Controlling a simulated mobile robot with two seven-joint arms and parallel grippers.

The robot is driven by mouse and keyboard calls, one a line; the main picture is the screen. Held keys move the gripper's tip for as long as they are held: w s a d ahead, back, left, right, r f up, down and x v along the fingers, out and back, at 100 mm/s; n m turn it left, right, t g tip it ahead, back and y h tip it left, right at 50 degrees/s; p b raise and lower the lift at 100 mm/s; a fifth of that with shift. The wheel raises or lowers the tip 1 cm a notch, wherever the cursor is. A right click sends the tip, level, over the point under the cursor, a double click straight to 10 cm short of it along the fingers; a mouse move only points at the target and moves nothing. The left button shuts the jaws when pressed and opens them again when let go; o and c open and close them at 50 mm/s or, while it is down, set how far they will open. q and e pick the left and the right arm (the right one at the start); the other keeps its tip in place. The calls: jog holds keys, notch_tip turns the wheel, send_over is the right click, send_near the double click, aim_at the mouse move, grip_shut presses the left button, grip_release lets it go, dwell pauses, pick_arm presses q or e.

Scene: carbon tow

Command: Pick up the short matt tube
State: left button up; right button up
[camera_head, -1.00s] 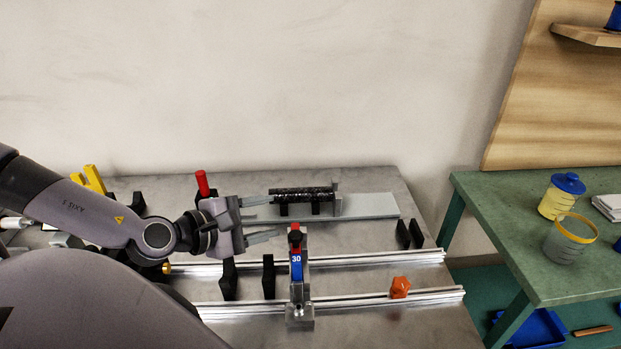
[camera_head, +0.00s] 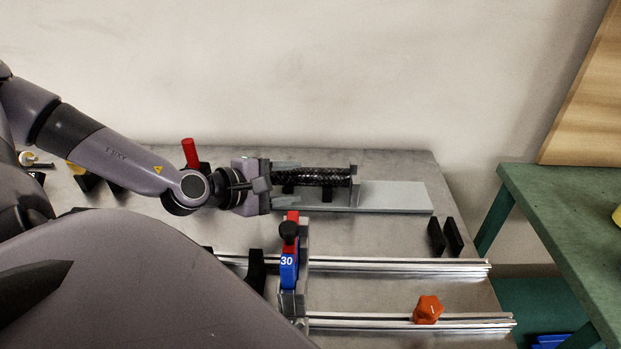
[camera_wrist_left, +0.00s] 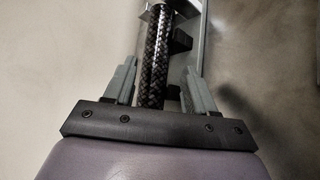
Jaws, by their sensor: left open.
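A short black tube with a woven pattern (camera_head: 325,176) lies level on dark supports above a light grey plate (camera_head: 395,196). An upright grey end piece stands at its right end. My left gripper (camera_head: 297,184) is open at the tube's left end, with its fingers pointing right along it. In the left wrist view the tube (camera_wrist_left: 156,58) runs between the two open fingers (camera_wrist_left: 162,68), with a gap on each side. The tube's near end is hidden behind the gripper body there. My right gripper is not in view.
A blue stop marked 30 (camera_head: 288,270) with a black knob stands just in front of the gripper. Two metal rails (camera_head: 400,266) cross the table, with an orange knob (camera_head: 428,309) on the front one. Black blocks (camera_head: 445,237) stand at right. A red handle (camera_head: 190,153) is behind my arm.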

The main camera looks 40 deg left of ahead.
aim_at(305, 178)
pick_arm(q)
jog(key=shift+a+b+x, duration=0.2)
jog(key=shift+b+x, duration=0.3)
jog(key=shift+x, duration=1)
jog(key=shift+w+a, duration=0.15)
jog(key=shift+w, duration=0.45)
jog(key=shift+w+d+f, duration=0.2)
jog(key=shift+w+f, duration=0.1)
jog(key=shift+w, duration=0.3)
jog(key=c, duration=0.8)
